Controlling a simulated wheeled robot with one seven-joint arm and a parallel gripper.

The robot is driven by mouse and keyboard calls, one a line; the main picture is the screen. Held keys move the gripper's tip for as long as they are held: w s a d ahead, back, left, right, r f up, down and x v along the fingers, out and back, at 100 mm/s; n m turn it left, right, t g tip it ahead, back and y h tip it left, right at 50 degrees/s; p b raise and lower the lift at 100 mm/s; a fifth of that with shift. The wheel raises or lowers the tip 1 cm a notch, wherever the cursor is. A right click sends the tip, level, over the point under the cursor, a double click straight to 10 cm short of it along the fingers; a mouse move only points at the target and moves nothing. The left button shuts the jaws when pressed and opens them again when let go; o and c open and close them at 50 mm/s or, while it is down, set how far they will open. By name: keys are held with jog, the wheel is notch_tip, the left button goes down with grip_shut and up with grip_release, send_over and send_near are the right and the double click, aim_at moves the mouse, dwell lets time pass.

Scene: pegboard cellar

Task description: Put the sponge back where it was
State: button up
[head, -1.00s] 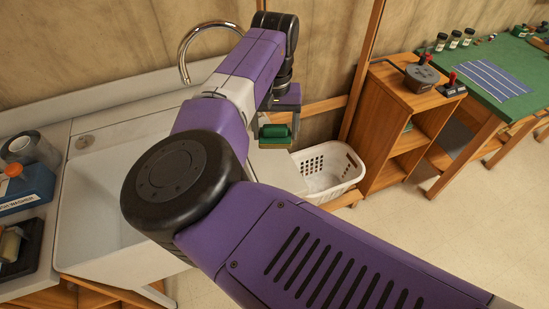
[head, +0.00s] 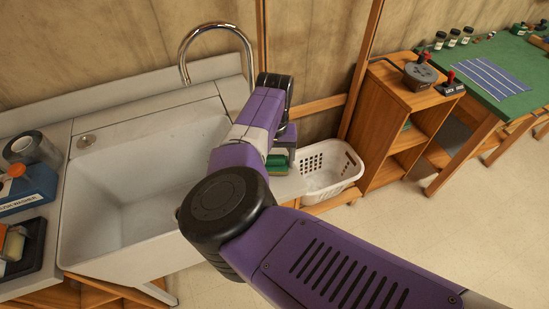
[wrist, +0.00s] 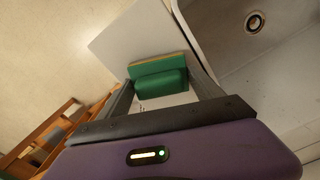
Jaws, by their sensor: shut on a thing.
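My gripper (wrist: 160,76) is shut on the green sponge (wrist: 161,88), which has a rounded green part and a thin yellowish edge. The sponge (head: 277,169) also shows in the head view, over the pale ledge (wrist: 135,35) to the right of the sink. Whether it touches the ledge or hangs just above it, I cannot tell. My arm hides part of the gripper and of the ledge in the head view.
The white sink (head: 130,240) with its tall curved faucet (head: 184,62) is on the left. A white laundry basket (head: 336,192) stands right beside the ledge. A wooden shelf unit (head: 398,130) is farther right. A black tray (head: 30,250) sits on the left counter.

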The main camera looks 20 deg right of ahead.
aim_at(274, 156)
jog(key=o, duration=1.2)
jog(key=shift+f, duration=0.1)
notch_tip(274, 156, up, 12)
jog(key=b, duration=0.1)
